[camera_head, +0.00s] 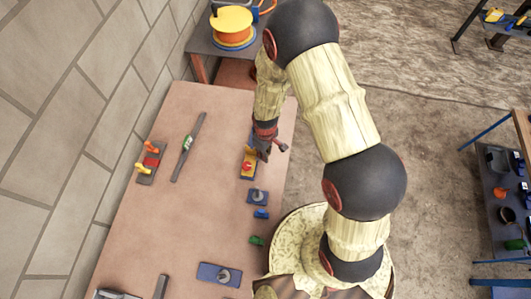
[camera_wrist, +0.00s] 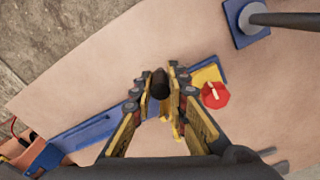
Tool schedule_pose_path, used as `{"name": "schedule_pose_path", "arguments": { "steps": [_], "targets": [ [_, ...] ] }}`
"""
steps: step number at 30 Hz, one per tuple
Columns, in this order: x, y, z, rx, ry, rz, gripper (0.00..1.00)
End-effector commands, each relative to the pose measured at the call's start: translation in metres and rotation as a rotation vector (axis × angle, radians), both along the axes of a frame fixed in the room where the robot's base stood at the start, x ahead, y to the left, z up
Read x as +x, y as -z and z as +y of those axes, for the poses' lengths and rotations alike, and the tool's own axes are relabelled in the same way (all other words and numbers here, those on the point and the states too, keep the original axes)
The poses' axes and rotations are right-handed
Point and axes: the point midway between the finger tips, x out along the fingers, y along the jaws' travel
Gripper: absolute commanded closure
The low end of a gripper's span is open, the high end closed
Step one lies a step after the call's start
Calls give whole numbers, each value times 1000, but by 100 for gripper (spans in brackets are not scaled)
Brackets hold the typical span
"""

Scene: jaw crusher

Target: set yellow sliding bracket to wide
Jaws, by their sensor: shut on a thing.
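The yellow sliding bracket (camera_head: 249,157) sits on a long blue base near the right edge of the table, with a red knob (camera_head: 246,167) at its near end. In the wrist view, yellow parts of the bracket (camera_wrist: 207,75) show beside the red octagonal knob (camera_wrist: 214,95). The blue base (camera_wrist: 92,128) runs out to the lower left. My gripper (camera_wrist: 160,85) is shut on a dark rounded piece between its fingertips, which looks like the bracket's handle. The fingers hide the joint between this piece and the bracket. In the head view my gripper (camera_head: 263,152) is at the bracket.
A blue plate with a grey post (camera_head: 258,196) stands close in front of the bracket. A small blue piece (camera_head: 261,213) and a green piece (camera_head: 257,240) lie nearer. A grey bar (camera_head: 188,147) lies left; the table's middle is clear.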

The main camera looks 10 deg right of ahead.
Motion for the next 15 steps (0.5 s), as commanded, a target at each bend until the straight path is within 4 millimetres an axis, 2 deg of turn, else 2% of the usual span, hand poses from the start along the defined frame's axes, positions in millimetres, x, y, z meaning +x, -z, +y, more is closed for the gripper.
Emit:
{"name": "schedule_pose_path", "arguments": {
  "steps": [5, 12, 15],
  "targets": [
    [-7, -1, 4, 0, -2, 0, 100],
    [-46, -1, 20, 0, -3, 0, 100],
    [-52, -1, 22, 1, -2, -1, 100]
  ]
}}
